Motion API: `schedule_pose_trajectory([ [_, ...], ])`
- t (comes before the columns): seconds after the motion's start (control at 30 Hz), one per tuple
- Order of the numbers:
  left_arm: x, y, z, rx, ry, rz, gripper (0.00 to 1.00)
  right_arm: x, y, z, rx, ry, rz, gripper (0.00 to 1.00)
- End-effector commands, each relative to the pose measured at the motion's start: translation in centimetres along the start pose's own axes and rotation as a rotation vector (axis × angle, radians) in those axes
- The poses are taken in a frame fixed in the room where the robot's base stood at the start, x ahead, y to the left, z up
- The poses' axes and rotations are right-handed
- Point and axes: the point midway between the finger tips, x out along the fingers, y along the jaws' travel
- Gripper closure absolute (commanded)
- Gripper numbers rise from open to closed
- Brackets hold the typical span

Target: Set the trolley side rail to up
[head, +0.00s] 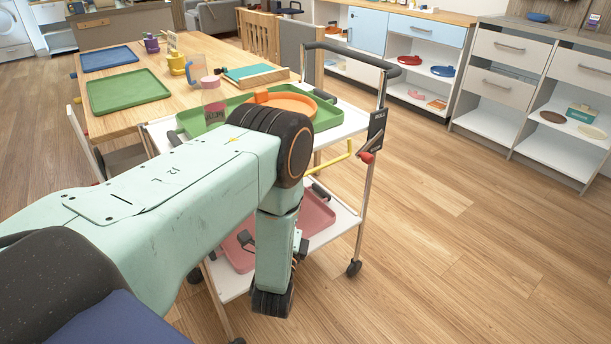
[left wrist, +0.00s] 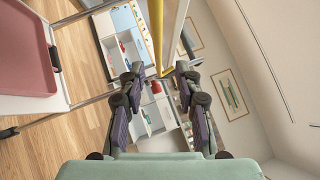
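The trolley (head: 358,215) stands in the middle of the head view. Its yellow side rail (head: 336,160) shows low beside the top shelf, partly hidden by my left arm; a red knob (head: 367,157) is near its right end. In the left wrist view the yellow rail (left wrist: 156,30) runs down from the top edge toward the gap between my fingers. My left gripper (left wrist: 160,70) is open, its fingers on either side of the rail's line; I cannot tell whether they touch it. In the head view my arm hides most of this gripper. My right gripper is not in view.
The trolley carries a green tray (head: 327,116) with an orange dish (head: 292,102) on top and a pink tray (head: 316,214) below. A wooden table (head: 130,70) adjoins it at the left. Cabinets (head: 500,75) line the back right. The floor right of the trolley is clear.

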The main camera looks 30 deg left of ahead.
Motion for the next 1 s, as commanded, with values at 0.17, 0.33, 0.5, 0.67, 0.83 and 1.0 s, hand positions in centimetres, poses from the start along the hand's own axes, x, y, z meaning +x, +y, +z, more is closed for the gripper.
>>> schedule_pose_trajectory([
  [0.17,1.6,0.0,0.1,0.006,-0.006,-0.004,0.66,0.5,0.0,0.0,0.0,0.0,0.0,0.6],
  [0.33,4.4,0.1,0.1,0.005,-0.006,-0.004,0.66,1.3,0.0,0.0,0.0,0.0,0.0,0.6],
  [0.5,6.6,0.1,0.1,0.005,-0.003,-0.002,0.66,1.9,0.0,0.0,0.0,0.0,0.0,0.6],
  [0.67,7.7,0.1,0.0,0.004,0.001,-0.001,0.66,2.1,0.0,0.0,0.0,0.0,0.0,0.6],
  [0.83,7.9,0.0,0.0,0.005,0.001,0.0,0.66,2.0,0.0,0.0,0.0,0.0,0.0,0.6],
  [1.0,7.9,0.0,0.0,0.005,0.001,0.0,0.72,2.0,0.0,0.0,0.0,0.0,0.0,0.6],
])
